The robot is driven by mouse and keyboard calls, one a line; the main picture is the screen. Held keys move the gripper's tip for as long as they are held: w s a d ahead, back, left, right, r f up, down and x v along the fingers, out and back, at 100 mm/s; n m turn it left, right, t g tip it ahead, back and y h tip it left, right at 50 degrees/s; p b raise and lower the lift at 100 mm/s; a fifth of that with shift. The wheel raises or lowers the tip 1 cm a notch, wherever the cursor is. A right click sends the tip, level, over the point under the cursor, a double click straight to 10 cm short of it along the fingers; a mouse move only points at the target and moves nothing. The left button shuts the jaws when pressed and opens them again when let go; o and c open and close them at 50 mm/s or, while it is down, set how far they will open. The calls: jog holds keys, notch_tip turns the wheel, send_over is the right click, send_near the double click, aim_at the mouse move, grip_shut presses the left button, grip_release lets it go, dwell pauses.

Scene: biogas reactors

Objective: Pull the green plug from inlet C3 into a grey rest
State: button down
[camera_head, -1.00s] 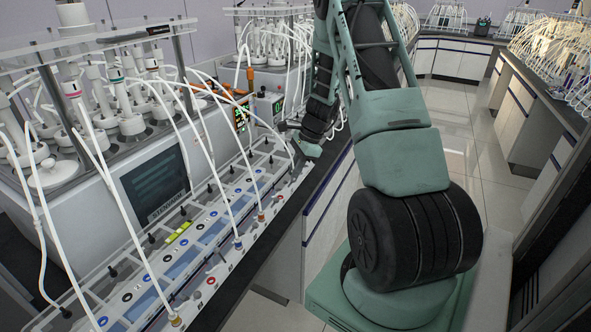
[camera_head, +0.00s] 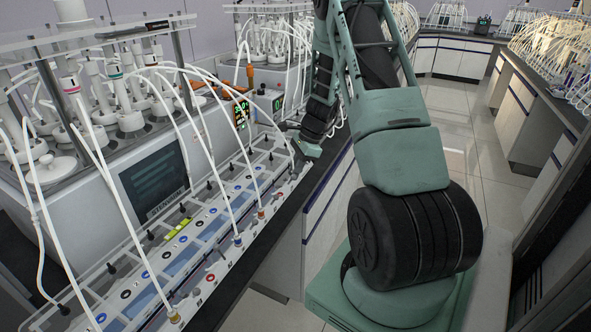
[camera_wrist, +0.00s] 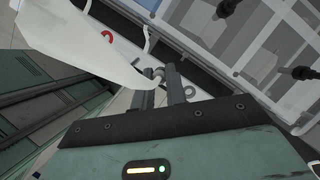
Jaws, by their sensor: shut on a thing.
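My gripper (camera_wrist: 168,88) is closed at the end of a white hose (camera_wrist: 80,45) in the wrist view. A small pale plug end (camera_wrist: 158,74) shows at the fingertips; its colour is hard to make out and no green shows on it. In the head view my gripper (camera_head: 300,146) is small, at the far right end of the inlet panel (camera_head: 205,278), and its grip is hidden there. Inlet C3 cannot be told apart from the others. A grey ring-shaped part (camera_wrist: 190,91) shows just right of the fingertips; I cannot tell whether it is a rest.
The reactor unit with a dark screen (camera_head: 155,181) stands behind. The aisle floor (camera_head: 465,130) to the right is clear.

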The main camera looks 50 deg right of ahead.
dwell(0.3)
jog(key=c, duration=1.3)
grip_release()
jog(key=shift+c, duration=0.2)
jog(key=b+v, duration=0.2)
jog(key=v, duration=1.5)
jog(key=shift+d, duration=0.2)
jog(key=shift+s+a+r, duration=0.1)
jog(key=w+a+n+g, duration=0.3)
jog(key=a+n, duration=1.2)
jog(key=a, duration=1.9)
jog(key=s+a+f+n+h, duration=0.1)
jog(key=s+a+n+h, duration=0.2)
jog(key=s+a+n, duration=1.4)
jog(key=s, duration=0.3)
jog(key=shift+a+f+t, duration=0.25)
jog(key=shift+f+t, duration=0.05)
jog(key=shift+f, duration=0.1)
